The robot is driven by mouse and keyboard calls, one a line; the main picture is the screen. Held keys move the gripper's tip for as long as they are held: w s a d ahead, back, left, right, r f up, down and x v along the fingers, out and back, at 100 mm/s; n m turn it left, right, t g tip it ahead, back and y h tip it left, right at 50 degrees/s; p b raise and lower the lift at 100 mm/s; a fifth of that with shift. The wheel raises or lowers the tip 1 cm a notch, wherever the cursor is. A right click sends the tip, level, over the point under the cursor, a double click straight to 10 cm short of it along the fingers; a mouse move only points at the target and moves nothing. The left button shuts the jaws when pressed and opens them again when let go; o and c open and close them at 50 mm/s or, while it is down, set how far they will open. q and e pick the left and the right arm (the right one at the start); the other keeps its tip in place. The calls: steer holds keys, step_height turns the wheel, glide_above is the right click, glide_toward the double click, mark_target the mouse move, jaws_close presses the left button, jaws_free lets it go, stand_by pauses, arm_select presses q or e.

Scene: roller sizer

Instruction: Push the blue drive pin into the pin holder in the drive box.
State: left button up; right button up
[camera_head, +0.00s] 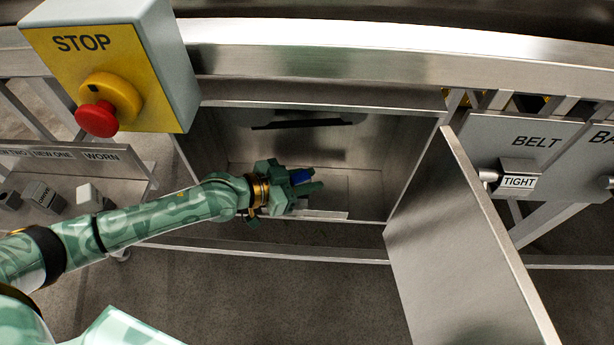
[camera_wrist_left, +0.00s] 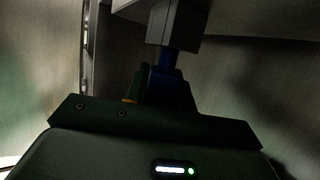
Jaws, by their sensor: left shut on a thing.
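My left gripper (camera_head: 306,187) reaches into the open drive box (camera_head: 377,165) and is shut on the blue drive pin (camera_head: 300,176). In the left wrist view the blue pin (camera_wrist_left: 168,60) points up from the jaws toward a grey block (camera_wrist_left: 175,22), which looks like the pin holder. The pin's narrow end meets the block's lower edge in that view; whether it is inside or only in front, I cannot tell. In the head view I cannot make out the holder. My right gripper is not in view.
The box door (camera_head: 465,250) stands open on the right. A yellow STOP box (camera_head: 150,60) with a red button (camera_head: 97,118) is at upper left. A labelled rack (camera_head: 75,160) with several small blocks stands left. A BELT panel (camera_head: 515,140) is right.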

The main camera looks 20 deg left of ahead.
arm_select(q)
steer(key=shift+f+b, duration=0.5)
steer(key=shift+f, duration=0.4)
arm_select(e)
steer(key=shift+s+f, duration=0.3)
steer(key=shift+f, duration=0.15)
arm_select(q)
steer(key=o, duration=1)
steer(key=shift+o, duration=0.2)
steer(key=shift+p+v, duration=0.55)
steer(key=shift+v, duration=0.5)
steer(key=p+v, duration=0.4)
steer(key=v, duration=1)
steer(key=shift+p, duration=0.3)
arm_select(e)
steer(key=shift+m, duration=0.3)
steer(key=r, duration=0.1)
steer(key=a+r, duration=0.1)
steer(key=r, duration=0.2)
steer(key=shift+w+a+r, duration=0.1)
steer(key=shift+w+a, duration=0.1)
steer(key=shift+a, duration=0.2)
